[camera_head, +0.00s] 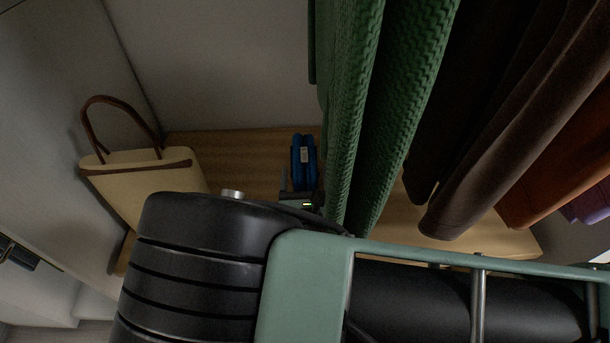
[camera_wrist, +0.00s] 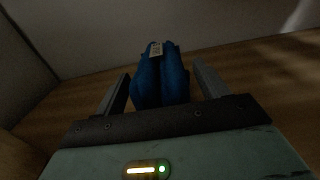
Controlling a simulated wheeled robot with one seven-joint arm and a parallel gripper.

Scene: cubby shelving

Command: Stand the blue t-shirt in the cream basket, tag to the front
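The blue t-shirt (camera_head: 302,161) is a folded bundle standing upright on the wooden shelf board, with a pale tag on its upper part. In the wrist view the t-shirt (camera_wrist: 160,83) stands ahead between my two fingers, its tag at the top. My gripper (camera_wrist: 161,68) is open, with a narrow gap on each side of the t-shirt. In the head view my gripper (camera_head: 302,193) is low in front of it and partly hidden by my arm. No thing that is clearly a cream basket shows.
A cream bag (camera_head: 145,180) with brown handles stands on the shelf (camera_head: 235,150) at the left. Green knitted cloth (camera_head: 385,110) hangs close to the right of the t-shirt. Brown garments (camera_head: 495,130) and an orange one (camera_head: 565,165) hang further right. Bare board lies between bag and t-shirt.

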